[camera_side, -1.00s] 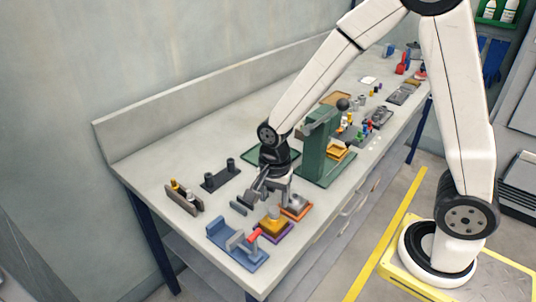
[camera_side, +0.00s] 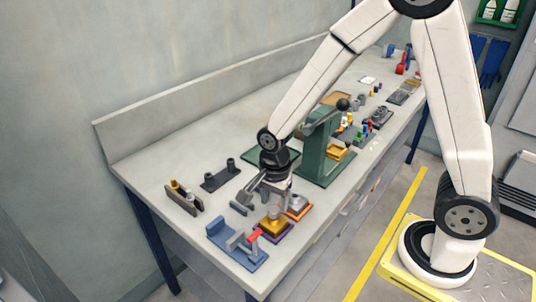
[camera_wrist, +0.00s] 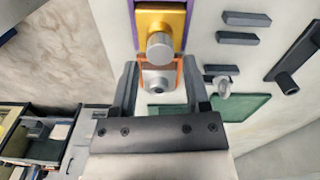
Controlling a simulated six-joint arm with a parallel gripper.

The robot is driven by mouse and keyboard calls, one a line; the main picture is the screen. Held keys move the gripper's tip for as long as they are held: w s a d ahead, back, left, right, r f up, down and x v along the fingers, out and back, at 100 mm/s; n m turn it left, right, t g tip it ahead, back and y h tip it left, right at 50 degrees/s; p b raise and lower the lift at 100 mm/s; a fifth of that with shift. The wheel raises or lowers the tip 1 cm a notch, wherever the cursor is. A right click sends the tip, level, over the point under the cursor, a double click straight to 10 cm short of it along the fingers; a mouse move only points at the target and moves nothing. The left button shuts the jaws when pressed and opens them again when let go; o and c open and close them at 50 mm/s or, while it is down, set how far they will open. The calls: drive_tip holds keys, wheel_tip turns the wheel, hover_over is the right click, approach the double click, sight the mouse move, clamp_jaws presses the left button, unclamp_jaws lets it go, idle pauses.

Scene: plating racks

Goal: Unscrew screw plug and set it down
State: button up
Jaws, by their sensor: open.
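My gripper (camera_wrist: 161,72) is open, with nothing held between its fingers. In the side view my gripper (camera_side: 268,192) hangs above the bench, close to the small fixtures. A yellow block (camera_wrist: 174,20) with a grey round cylinder (camera_wrist: 160,45) on top sits on a purple base; this block shows in the side view (camera_side: 270,225) too. A grey piece with a round top (camera_wrist: 157,81) on an orange base lies between the fingertips as seen from the wrist, apparently below them. I cannot tell for certain which round grey piece is the screw plug.
A blue fixture (camera_side: 237,244) with a red part stands at the front left. A dark two-post rack (camera_side: 221,174) and a grey holder (camera_side: 184,198) stand to the left. A green press (camera_side: 314,155) rises close behind the gripper. Clear bench lies toward the back wall.

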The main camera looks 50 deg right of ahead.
sight(274, 210)
drive_tip(key=shift+f, duration=1.15)
clamp_jaws()
drive_tip(key=shift+c, duration=1.7)
unclamp_jaws()
clamp_jaws()
